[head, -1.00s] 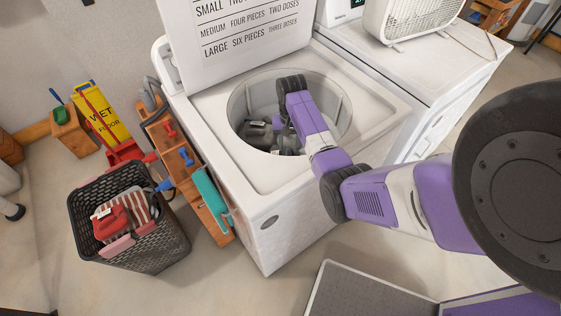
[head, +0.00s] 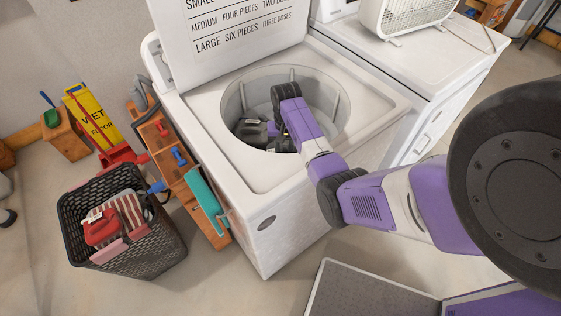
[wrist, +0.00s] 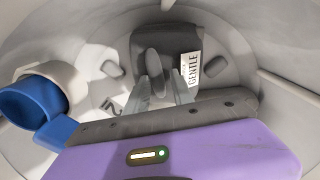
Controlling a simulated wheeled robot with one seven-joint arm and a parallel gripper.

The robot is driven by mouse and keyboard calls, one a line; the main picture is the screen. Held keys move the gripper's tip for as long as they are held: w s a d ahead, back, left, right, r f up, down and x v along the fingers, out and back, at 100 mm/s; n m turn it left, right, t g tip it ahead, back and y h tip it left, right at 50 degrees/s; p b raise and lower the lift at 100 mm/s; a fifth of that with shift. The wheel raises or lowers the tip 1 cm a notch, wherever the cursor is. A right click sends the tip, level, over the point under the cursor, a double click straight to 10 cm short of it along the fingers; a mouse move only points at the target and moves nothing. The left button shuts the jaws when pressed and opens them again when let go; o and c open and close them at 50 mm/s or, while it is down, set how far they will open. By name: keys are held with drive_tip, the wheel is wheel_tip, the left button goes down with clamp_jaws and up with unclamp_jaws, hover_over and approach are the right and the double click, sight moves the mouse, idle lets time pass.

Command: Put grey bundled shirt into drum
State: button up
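The grey bundled shirt (wrist: 178,42) is a dark bundle with a white "GENTLE" label, inside the drum. In the head view it (head: 249,131) sits left of my gripper (head: 265,130). In the wrist view my gripper (wrist: 164,82) has its two fingers close together against the bundle, with a dark fold between the tips; it appears shut on it. The drum (head: 338,104) is the round opening of the white top-loading washer. The bundle's underside is hidden, so I cannot tell whether it rests on the drum floor.
The raised washer lid (head: 228,35) stands behind the drum. A black basket (head: 145,250) with striped and red cloth stands at left, near a wooden rack (head: 180,180) and a yellow sign (head: 90,112). A second white machine (head: 400,85) is at right. A blue object (wrist: 30,100) shows in the wrist view.

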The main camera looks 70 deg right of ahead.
drive_tip(key=shift+s+a+f, duration=0.1)
drive_tip(key=shift+s+f, duration=0.25)
drive_tip(key=shift+f, duration=0.2)
drive_tip(key=shift+s+f, duration=0.3)
drive_tip(key=shift+f, duration=0.25)
clamp_jaws()
drive_tip(key=shift+d+r+p, duration=0.2)
drive_tip(key=shift+r+p, duration=0.5)
drive_tip(key=shift+p, duration=0.2)
drive_tip(key=shift+r, duration=0.15)
drive_tip(key=shift+w+a+r+p, duration=0.1)
drive_tip(key=shift+w+r+p, duration=0.05)
drive_tip(key=shift+r+p, duration=0.35)
drive_tip(key=shift+w+r+p, duration=0.2)
drive_tip(key=shift+r+p, duration=0.65)
drive_tip(key=shift+r, duration=0.15)
drive_tip(key=shift+r+p, duration=0.5)
drive_tip(key=shift+r, duration=0.4)
wheel_tip(320, 180, up, 8)
